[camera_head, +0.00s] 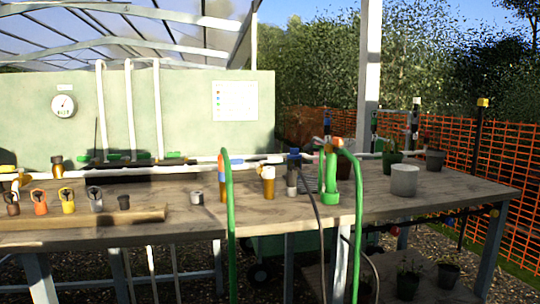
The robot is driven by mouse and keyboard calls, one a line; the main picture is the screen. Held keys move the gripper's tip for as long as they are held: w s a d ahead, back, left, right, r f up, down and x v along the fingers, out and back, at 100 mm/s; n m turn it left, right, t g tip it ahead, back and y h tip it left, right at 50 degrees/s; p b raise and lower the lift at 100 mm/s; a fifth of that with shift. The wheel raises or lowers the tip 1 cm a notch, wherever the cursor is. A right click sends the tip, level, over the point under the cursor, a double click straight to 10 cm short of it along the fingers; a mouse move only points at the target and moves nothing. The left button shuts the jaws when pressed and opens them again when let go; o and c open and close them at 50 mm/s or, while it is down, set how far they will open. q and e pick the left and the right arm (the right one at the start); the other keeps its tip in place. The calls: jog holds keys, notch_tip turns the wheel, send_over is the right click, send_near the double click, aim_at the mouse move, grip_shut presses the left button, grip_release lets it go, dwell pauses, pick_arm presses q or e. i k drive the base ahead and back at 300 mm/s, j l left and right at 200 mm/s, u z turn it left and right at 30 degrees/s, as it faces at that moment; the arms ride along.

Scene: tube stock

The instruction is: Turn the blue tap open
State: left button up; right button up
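Blue parts show in a few places along the white pipe at the back of the wooden table. A dark blue tap-like top (293,154) sits on a grey upright fitting right of centre. A smaller blue piece (237,162) is on the pipe beside the green hose (229,210). More blue shows on a post farther back (327,126). I cannot tell for sure which is the blue tap, or how its handle is turned. Neither of my grippers is in view, and nothing is seen touching these parts.
The wooden table (180,212) carries a white pot (404,180) and a brass-coloured fitting (268,182). Several coloured clips stand on a wooden board (130,215) at the left. A second green hose (357,230) and dark cables hang over the front edge. Orange netting (490,150) stands behind.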

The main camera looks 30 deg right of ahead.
aim_at(234, 161)
jog(key=i+l+z, duration=0.2)
jog(key=i+z, duration=0.2)
jog(key=i+l+z, duration=0.1)
jog(key=i+z, duration=0.7)
jog(key=i+j+z, duration=0.1)
jog(key=i+z, duration=0.3)
jog(key=k, duration=0.1)
